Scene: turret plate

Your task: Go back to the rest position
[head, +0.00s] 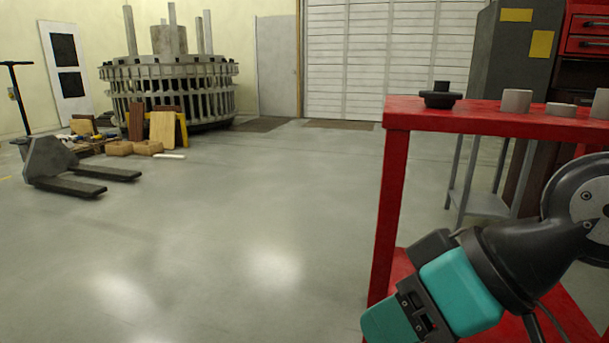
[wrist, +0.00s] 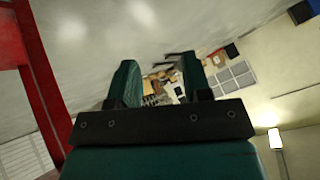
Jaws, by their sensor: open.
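My gripper (wrist: 160,78) shows in the wrist view with its two teal fingers spread apart. The gap between the fingers is empty; only the distant floor and far-off items show through it. In the head view, teal and black parts of my arm (head: 460,285) are at the lower right, in front of the red cart (head: 390,200). The fingertips cannot be made out clearly there. No object is held.
The red cart's top carries a black flanged part (head: 440,97) and grey cylinders (head: 516,101). The red frame also shows at left in the wrist view (wrist: 45,90). A pallet jack (head: 70,172) and a large turret assembly (head: 170,85) stand far left. Middle floor is clear.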

